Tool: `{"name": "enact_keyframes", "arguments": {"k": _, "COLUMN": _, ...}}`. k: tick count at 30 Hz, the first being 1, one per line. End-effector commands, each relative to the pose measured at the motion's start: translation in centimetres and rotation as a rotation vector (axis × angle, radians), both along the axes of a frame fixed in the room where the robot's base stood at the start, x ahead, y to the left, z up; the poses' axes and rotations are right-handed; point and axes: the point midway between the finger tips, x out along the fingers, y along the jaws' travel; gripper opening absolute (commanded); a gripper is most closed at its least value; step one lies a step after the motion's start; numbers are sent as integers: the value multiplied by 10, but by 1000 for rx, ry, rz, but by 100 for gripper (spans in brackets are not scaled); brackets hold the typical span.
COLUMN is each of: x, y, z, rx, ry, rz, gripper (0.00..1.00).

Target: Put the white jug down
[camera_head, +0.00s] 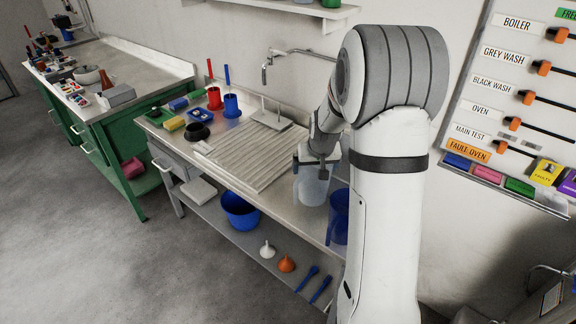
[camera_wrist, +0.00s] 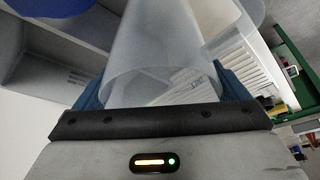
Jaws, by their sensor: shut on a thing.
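The white jug (camera_head: 312,188), pale and translucent, is upright at the right end of the metal counter. My gripper (camera_head: 317,163) is at its upper part, shut on it. In the wrist view the jug (camera_wrist: 165,50) fills the space between the blue fingers of my gripper (camera_wrist: 160,92). I cannot tell whether its base touches the counter. My arm hides part of the area to its right.
A blue jug (camera_head: 338,216) stands close to the right. The ribbed draining board (camera_head: 245,155) lies to the left, with a tap (camera_head: 267,72) behind. Cups and sponges crowd the counter's left end.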

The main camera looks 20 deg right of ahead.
Motion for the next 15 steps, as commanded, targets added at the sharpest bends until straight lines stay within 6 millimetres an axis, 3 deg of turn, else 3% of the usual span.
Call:
{"name": "enact_keyframes", "arguments": {"k": 3, "x": 0, "y": 1, "z": -19, "rx": 0, "ry": 3, "rz": 0, "gripper": 56}}
{"name": "enact_keyframes", "arguments": {"k": 15, "x": 0, "y": 1, "z": -65, "rx": 1, "ry": 1, "rz": 0, "gripper": 56}}
